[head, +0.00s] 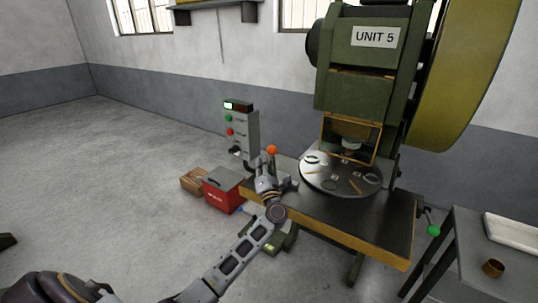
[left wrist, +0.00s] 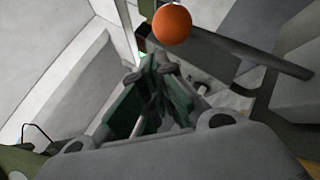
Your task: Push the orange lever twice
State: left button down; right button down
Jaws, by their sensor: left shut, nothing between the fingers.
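The orange lever shows as a round orange knob (head: 272,150) just above my left gripper (head: 266,178) in the head view. In the left wrist view the orange knob (left wrist: 172,25) is at the top, beyond the fingertips, with a dark rod close by. My left gripper (left wrist: 158,75) is shut with nothing between its fingers. It is close to the lever at the left edge of the press table; I cannot tell whether they touch. The lower part of the lever is hidden behind the gripper. My right gripper is not in view.
The green press marked UNIT 5 (head: 365,65) stands behind a round plate (head: 340,182) holding small parts. A grey control box (head: 242,132) is left of the lever. A red toolbox (head: 222,192) and cardboard box (head: 193,180) are on the floor. A green-knobbed lever (head: 433,230) is at right.

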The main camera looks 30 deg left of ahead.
pick_arm(q)
jog(key=shift+w, duration=0.35)
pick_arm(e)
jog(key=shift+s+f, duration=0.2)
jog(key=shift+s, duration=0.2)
pick_arm(q)
jog(key=shift+r, duration=0.1)
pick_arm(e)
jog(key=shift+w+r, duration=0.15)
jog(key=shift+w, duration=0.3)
